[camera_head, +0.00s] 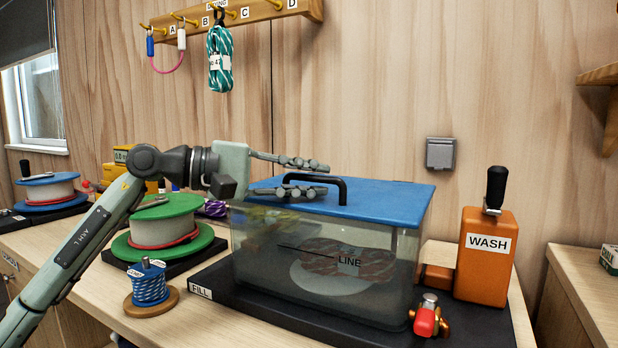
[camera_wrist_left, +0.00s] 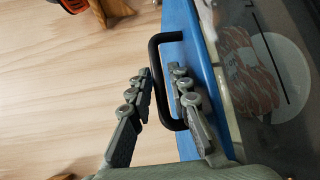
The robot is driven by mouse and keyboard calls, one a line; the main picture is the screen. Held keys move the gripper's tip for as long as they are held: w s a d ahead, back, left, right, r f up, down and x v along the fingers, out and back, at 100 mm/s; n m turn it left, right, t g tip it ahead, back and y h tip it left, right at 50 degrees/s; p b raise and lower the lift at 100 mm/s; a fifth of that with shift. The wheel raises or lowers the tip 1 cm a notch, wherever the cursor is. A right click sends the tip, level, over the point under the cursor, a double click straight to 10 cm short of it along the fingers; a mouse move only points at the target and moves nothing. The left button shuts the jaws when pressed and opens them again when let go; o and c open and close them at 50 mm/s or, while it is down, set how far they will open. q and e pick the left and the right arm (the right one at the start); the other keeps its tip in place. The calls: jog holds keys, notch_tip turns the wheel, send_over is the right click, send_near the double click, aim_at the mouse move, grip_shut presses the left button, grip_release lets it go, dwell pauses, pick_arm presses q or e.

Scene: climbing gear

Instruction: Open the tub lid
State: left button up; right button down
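The clear tub has a blue lid (camera_head: 385,200) lying flat and closed on its top. A black bar handle (camera_head: 343,187) stands on the lid; it also shows in the wrist view (camera_wrist_left: 157,75). My left gripper (camera_head: 312,177) reaches in from the left at the handle. In the left wrist view the bar lies between the fingers (camera_wrist_left: 163,85), with some gap visible. Inside the tub (camera_head: 390,295) are a coiled patterned rope and a LINE label, partly blurred. My right gripper is out of view.
The tub stands on a black base (camera_head: 270,308) marked FILL. An orange WASH dispenser (camera_head: 485,265) and a red valve (camera_head: 428,318) stand to the right. A green spool (camera_head: 160,228) and a small blue spool (camera_head: 150,287) stand left. A rope bundle (camera_head: 220,60) hangs above.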

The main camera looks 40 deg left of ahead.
pick_arm(q)
grip_shut()
jog(key=shift+r, duration=0.1)
